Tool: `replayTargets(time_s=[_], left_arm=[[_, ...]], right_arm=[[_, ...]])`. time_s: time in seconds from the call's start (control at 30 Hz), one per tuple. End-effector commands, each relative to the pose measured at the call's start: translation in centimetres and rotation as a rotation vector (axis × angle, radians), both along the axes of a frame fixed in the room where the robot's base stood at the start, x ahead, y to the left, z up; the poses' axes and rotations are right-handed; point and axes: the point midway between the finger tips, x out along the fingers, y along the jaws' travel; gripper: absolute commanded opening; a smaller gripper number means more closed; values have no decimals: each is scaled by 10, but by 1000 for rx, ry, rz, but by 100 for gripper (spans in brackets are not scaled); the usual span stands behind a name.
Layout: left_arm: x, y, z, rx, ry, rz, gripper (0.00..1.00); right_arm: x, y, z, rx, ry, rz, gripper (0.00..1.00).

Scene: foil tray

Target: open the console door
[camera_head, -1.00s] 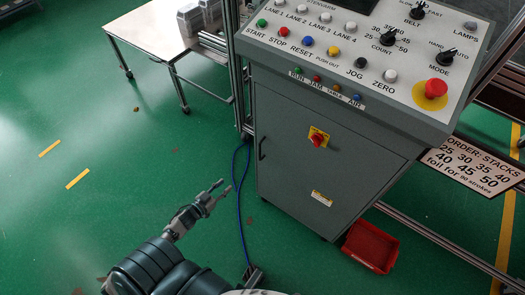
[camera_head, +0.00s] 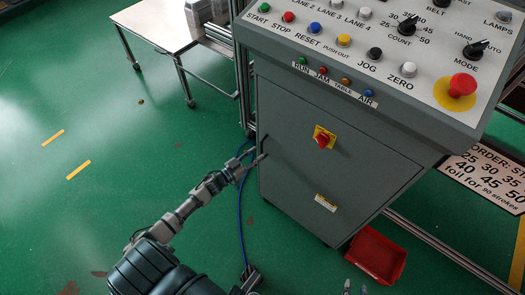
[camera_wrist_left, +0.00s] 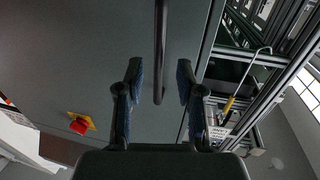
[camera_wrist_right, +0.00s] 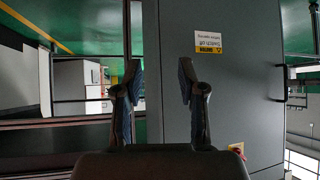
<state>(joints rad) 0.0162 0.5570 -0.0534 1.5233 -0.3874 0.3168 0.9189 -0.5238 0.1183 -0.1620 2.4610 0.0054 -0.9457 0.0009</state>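The grey console door (camera_head: 300,190) is closed flush on the front of the console. Its dark bar handle (camera_wrist_left: 160,45) shows in the left wrist view; in the head view my left gripper (camera_head: 258,155) largely covers it at the door's left edge. My left gripper is open, with one finger on each side of the bar in the left wrist view (camera_wrist_left: 159,70). I see no finger touching the bar. My right gripper (camera_head: 355,287) is open at the bottom of the head view, apart from the door; its empty fingers show in the right wrist view (camera_wrist_right: 159,75).
A red rotary switch on a yellow plate (camera_head: 322,140) sits on the door, above a small label (camera_head: 326,203). The button panel (camera_head: 380,50) overhangs it. A red bin (camera_head: 376,256) lies at the console's foot. Green floor is open at left.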

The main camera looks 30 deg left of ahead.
Motion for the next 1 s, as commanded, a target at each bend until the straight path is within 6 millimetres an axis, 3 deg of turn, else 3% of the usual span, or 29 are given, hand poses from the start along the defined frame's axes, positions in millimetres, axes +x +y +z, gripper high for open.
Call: replayTargets(time_s=[0.2,0.57,0.73,1.0], left_arm=[[28,-7,-1,-1,-1,1,37],[34,-8,0,-1,0,0,37],[33,-9,0,-1,0,0,0],[33,-8,0,0,0,2,0]], right_arm=[[14,7,9,25,-98,4,40],[17,9,13,31,-124,6,40],[18,9,12,30,-122,6,40],[18,9,12,30,-121,6,40]])
